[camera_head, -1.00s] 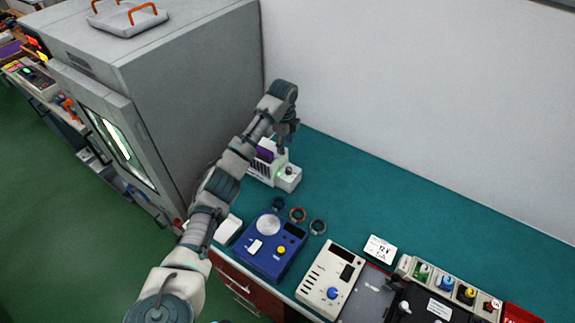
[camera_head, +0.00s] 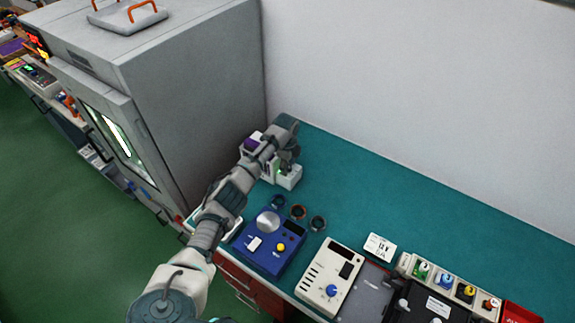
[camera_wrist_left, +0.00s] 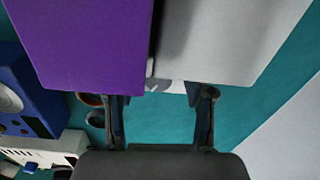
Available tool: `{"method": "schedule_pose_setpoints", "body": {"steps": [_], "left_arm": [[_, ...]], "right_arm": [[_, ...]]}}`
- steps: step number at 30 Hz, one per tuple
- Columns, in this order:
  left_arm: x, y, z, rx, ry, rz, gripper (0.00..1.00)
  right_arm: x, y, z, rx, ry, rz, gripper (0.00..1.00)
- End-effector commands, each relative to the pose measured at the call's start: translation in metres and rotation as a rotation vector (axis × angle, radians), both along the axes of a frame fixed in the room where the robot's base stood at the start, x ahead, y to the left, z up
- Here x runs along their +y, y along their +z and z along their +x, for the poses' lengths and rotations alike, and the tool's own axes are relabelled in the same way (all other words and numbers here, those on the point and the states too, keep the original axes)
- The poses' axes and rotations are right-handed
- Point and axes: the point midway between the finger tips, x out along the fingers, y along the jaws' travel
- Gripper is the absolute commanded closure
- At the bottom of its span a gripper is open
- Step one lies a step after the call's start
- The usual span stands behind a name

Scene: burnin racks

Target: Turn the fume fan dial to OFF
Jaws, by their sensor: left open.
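The white fume fan unit with a purple part (camera_head: 251,143) stands on the teal bench beside the grey cabinet. Its small white box (camera_head: 290,178) sits at the right end; the dial cannot be made out behind my gripper. My left gripper (camera_head: 287,165) is low over this box. In the left wrist view the purple part (camera_wrist_left: 80,45) and a grey block (camera_wrist_left: 220,40) fill the top. The left gripper (camera_wrist_left: 160,103) is open there, with two fingers apart and nothing clearly between them. A pale marked patch (camera_wrist_left: 165,86) shows just beyond the fingertips. My right gripper is out of view.
A blue device (camera_head: 268,242) and several small rings (camera_head: 298,212) lie in front of the fan. A cream box with a blue knob (camera_head: 330,280) is further right. The tall grey cabinet (camera_head: 200,90) borders the left. The bench behind and right of the fan is clear.

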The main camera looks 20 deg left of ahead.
Motion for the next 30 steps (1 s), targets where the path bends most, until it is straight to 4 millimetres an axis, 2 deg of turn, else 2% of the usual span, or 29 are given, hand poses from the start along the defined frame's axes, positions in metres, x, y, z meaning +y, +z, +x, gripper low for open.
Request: {"method": "schedule_pose_setpoints", "body": {"steps": [1, 6, 7, 20, 30], "left_arm": [[0.000, 0.000, 0.000, 0.000, -0.001, 0.000, 0.52], [0.001, 0.000, 0.000, 0.000, 0.000, -0.001, 0.94], [0.001, 0.000, 0.000, 0.000, 0.000, -0.001, 1.00], [0.002, 0.002, 0.001, -0.001, 0.060, 0.000, 1.00], [0.002, 0.004, 0.000, 0.001, 0.310, 0.001, 1.00]], "right_arm": [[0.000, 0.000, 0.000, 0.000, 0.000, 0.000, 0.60], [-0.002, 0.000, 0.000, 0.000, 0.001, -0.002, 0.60], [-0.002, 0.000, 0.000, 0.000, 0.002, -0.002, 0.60], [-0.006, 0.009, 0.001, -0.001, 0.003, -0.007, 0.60], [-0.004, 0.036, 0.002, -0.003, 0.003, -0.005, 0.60]]}}
